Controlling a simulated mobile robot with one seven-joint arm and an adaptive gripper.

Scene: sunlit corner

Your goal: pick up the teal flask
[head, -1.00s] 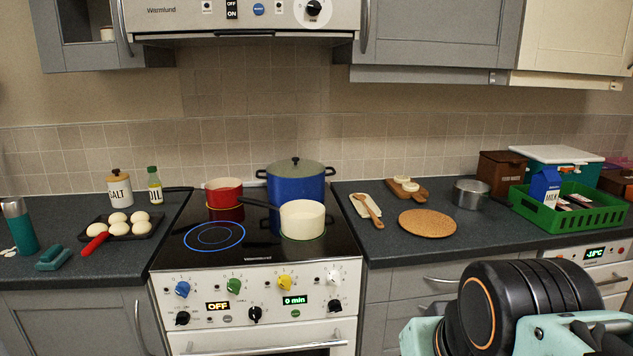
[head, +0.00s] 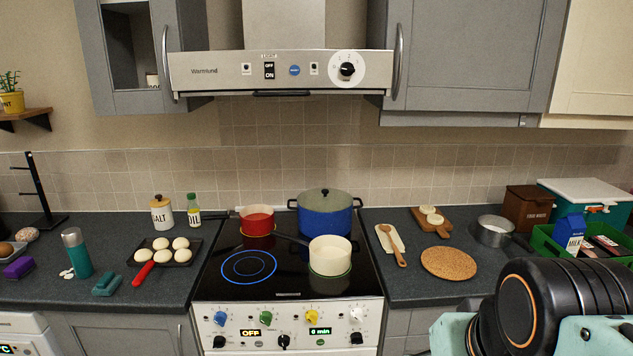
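The teal flask (head: 77,253) stands upright on the dark counter at the left, with a silver-grey cap. A small white item lies at its foot on the left, and a teal block-like object (head: 107,284) lies to its right. My arm fills the lower right corner, far from the flask. My gripper's fingers are outside the picture, so its state is hidden.
The stove (head: 285,265) holds several pots; one ring glows blue.

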